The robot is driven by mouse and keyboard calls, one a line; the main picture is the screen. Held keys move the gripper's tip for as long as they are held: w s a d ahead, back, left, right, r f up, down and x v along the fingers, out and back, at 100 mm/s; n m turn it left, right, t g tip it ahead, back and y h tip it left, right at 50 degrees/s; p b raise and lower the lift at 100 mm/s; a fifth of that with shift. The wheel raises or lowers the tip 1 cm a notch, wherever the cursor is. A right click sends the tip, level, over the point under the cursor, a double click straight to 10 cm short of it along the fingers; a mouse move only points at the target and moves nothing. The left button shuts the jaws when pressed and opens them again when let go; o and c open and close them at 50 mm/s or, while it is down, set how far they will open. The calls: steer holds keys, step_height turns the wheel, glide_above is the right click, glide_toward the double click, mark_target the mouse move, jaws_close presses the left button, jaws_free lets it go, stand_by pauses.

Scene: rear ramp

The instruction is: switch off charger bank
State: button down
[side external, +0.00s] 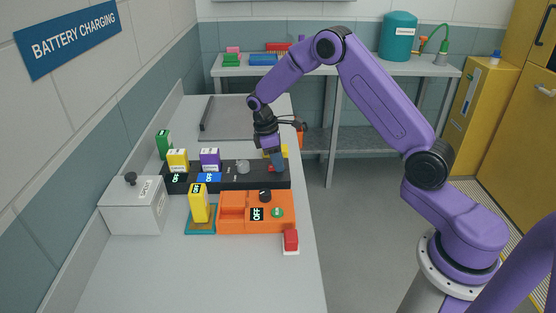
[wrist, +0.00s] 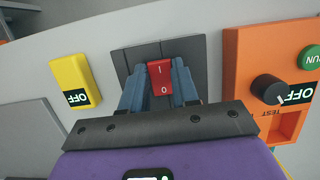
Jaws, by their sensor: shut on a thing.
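The charger bank (side external: 228,177) is a long black strip on the bench, with a yellow battery (side external: 178,160) and a purple battery (side external: 210,158) standing at its left part. My gripper (side external: 277,168) points down at the bank's right end. In the wrist view, a red rocker switch (wrist: 160,76) marked I and 0 sits on a dark grey plate (wrist: 190,50). My blue fingers (wrist: 160,88) are shut on it, one on each side. In the side view the fingers mostly hide the switch, so its tilt is hard to tell.
An orange tester (side external: 238,225) with a black knob (side external: 265,196) lies close in front of the bank. A yellow battery (side external: 199,204) on a teal stand, a red button (side external: 291,240) and a grey box (side external: 133,208) are nearby. The front bench is clear.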

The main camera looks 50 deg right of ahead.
steer(key=c, duration=0.8)
jaws_free()
steer(key=shift+c, duration=0.2)
steer(key=v, duration=1.7)
steer(key=shift+r, duration=0.25)
